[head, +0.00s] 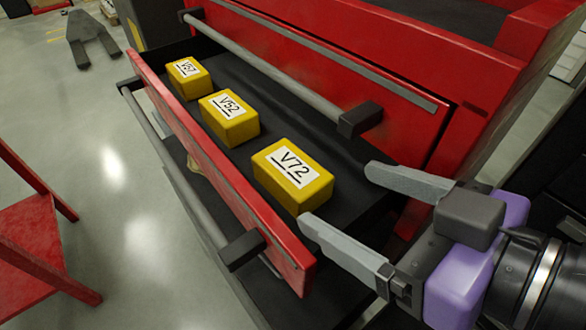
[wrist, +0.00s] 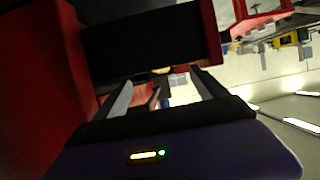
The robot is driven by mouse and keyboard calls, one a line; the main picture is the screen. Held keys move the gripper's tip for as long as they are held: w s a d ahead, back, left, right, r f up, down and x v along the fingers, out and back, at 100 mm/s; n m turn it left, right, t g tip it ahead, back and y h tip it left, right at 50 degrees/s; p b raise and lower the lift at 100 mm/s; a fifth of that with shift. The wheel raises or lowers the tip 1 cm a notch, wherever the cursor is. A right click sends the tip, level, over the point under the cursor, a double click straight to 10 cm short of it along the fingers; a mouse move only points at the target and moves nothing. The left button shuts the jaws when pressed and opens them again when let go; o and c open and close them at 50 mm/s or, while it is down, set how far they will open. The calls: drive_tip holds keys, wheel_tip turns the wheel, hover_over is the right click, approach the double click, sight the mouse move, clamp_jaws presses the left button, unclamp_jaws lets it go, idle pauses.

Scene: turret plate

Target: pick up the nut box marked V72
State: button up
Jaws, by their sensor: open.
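The yellow nut box marked V72 (head: 290,176) sits in the open red drawer, the nearest of three yellow boxes, its white label facing up. My gripper (head: 335,193) is open and empty at the right of this box. One grey finger points toward the drawer's front panel side and the other toward the cabinet side, with the tips near the box's right end. I cannot tell whether a tip touches it. In the wrist view my gripper (wrist: 160,82) shows two spread fingers; the V72 label is not visible there.
The box marked V52 (head: 229,118) and a farther yellow box (head: 187,78), its label perhaps V57, stand in the same drawer. The red drawer front (head: 215,170) and the red cabinet (head: 400,60) flank the boxes. A red stand (head: 35,245) is at left.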

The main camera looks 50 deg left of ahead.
sight(297, 170)
drive_tip(key=shift+p+x, duration=0.55)
drive_tip(key=shift+x, duration=3.3)
drive_tip(key=shift+w, duration=0.2)
drive_tip(key=c, duration=1.6)
clamp_jaws()
drive_tip(key=shift+r, duration=0.15)
